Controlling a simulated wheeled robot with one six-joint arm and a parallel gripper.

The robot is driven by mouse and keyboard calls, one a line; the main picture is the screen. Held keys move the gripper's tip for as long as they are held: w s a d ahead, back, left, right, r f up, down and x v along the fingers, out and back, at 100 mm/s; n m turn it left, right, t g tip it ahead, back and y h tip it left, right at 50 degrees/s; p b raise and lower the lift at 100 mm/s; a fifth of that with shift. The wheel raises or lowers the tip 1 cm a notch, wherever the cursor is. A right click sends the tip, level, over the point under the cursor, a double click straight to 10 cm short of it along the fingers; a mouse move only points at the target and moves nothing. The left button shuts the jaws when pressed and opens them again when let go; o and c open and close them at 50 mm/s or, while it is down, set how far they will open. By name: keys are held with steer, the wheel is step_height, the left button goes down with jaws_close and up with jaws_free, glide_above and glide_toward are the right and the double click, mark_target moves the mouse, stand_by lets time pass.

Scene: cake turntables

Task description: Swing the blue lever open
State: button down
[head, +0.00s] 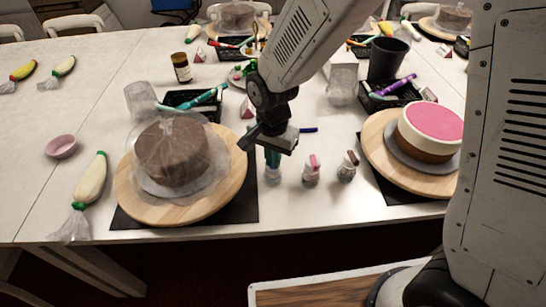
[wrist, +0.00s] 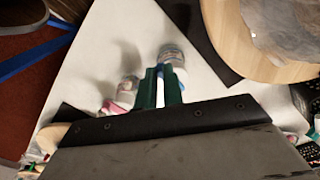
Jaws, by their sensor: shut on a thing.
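My gripper (head: 272,158) points down over the table, its green fingers at the top of a small clear bottle (head: 272,176). In the wrist view the bottle (wrist: 172,55) stands at the fingertips and shows a bluish edge. My gripper is shut on the top of this bottle, and the fingers hide most of that part. I cannot make out a separate blue lever or how far it is swung. The bottle appears upright on the table.
A bottle with a pink top (head: 311,170) and one with a brown top (head: 347,166) stand close by on the right. A wooden turntable (head: 222,178) with a wrapped brown cake is on the left. Another turntable (head: 384,148) with a pink-topped cake is on the right.

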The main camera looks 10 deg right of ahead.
steer(key=w+d+n, duration=0.4)
steer(key=d+n, duration=0.1)
steer(key=n, duration=1.3)
steer(key=shift+n, duration=0.4)
steer(key=shift+w, duration=0.2)
stand_by(0.4)
steer(key=c, duration=1.5)
jaws_free()
